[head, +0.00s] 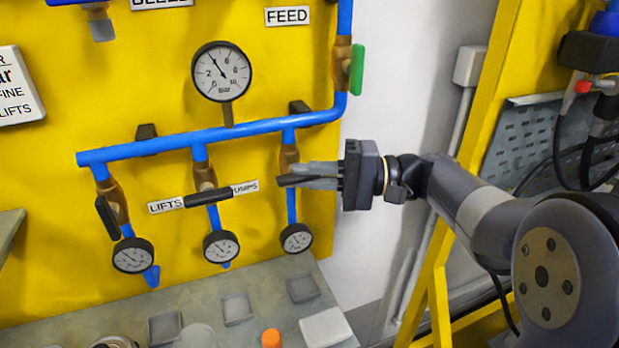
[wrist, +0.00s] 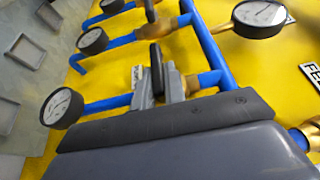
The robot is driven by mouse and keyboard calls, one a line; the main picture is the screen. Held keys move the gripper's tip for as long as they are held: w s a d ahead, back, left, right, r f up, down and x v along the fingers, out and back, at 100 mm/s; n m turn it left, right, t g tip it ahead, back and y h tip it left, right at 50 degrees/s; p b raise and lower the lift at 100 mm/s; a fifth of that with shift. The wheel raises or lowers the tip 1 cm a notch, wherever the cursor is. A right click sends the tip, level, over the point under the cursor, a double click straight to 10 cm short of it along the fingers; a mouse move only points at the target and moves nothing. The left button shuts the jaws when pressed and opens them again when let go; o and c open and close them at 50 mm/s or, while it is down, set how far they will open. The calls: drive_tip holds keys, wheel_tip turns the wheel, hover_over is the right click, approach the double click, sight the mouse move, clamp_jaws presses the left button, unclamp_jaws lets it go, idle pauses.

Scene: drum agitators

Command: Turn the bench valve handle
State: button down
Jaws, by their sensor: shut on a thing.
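The valve at the right end of the blue manifold has a black lever handle (head: 286,181) lying roughly across its blue pipe. My gripper (head: 308,174) reaches in from the right and is shut on this handle. In the wrist view the handle (wrist: 156,62) stands up between the two grey fingers (wrist: 163,86) of my gripper. The fingers cover part of the handle in the head view. No label for this valve can be read. Its small gauge (head: 296,238) hangs just below.
To the left are a middle valve handle (head: 208,198), set crosswise, and a left valve handle (head: 107,218), hanging down at a slant. A large gauge (head: 221,71) and a green handle (head: 357,69) sit above. A grey bench (head: 200,300) with small items lies below.

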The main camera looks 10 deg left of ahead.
idle(0.4)
drive_tip(key=c, duration=1.5)
unclamp_jaws()
drive_tip(key=shift+o, duration=0.2)
drive_tip(key=w+d, duration=0.1)
drive_tip(key=d, duration=0.9)
drive_tip(key=shift+w+d+b, duration=0.3)
drive_tip(key=shift+w+b, duration=0.05)
drive_tip(key=shift+b, duration=0.05)
drive_tip(key=shift+f, duration=0.1)
